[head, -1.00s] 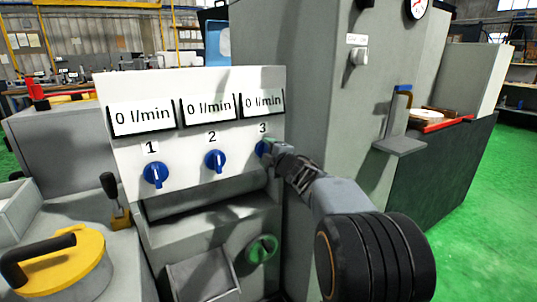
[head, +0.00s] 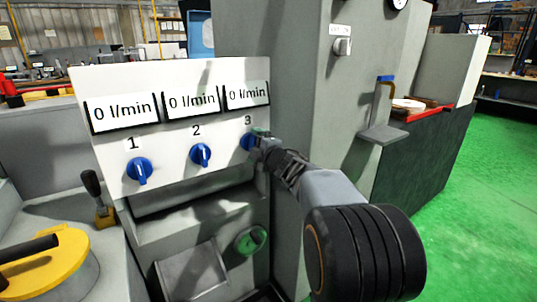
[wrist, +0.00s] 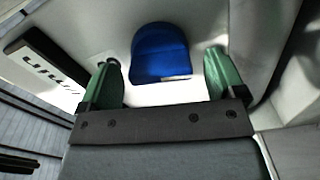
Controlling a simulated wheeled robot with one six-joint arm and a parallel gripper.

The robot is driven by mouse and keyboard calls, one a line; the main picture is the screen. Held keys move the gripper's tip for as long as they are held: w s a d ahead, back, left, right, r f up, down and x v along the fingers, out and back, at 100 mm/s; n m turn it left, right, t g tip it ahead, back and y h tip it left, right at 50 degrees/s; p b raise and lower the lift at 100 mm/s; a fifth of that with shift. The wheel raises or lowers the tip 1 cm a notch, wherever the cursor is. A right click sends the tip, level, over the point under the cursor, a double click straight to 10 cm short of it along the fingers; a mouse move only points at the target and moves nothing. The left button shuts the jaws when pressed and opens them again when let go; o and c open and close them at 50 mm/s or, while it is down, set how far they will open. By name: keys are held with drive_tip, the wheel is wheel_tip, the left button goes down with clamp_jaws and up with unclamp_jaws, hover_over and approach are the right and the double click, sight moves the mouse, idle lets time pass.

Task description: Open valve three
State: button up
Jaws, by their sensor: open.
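Valve three (head: 247,142) is a blue round knob under the number 3 on the white panel (head: 170,178). In the head view my gripper (head: 258,138) is at this knob and hides its right part. In the wrist view the blue knob (wrist: 160,53) lies between and just beyond the two green fingers of my gripper (wrist: 163,78). The fingers are open, with a gap on both sides of the knob. The display above valve three (head: 247,95) reads 0 l/min. I cannot tell the knob's pointer direction.
Valve one (head: 139,171) and valve two (head: 201,155) are blue knobs to the left, their displays also at 0 l/min. A green knob (head: 250,240) sits below. A grey cabinet (head: 290,130) stands close on the right. A yellow lid with a black handle (head: 50,262) is at lower left.

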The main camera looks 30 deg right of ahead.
drive_tip(key=s+d+p, duration=0.1)
drive_tip(key=s+p, duration=0.1)
drive_tip(key=s, duration=1)
drive_tip(key=shift+s+d, duration=0.15)
drive_tip(key=shift+d, duration=0.05)
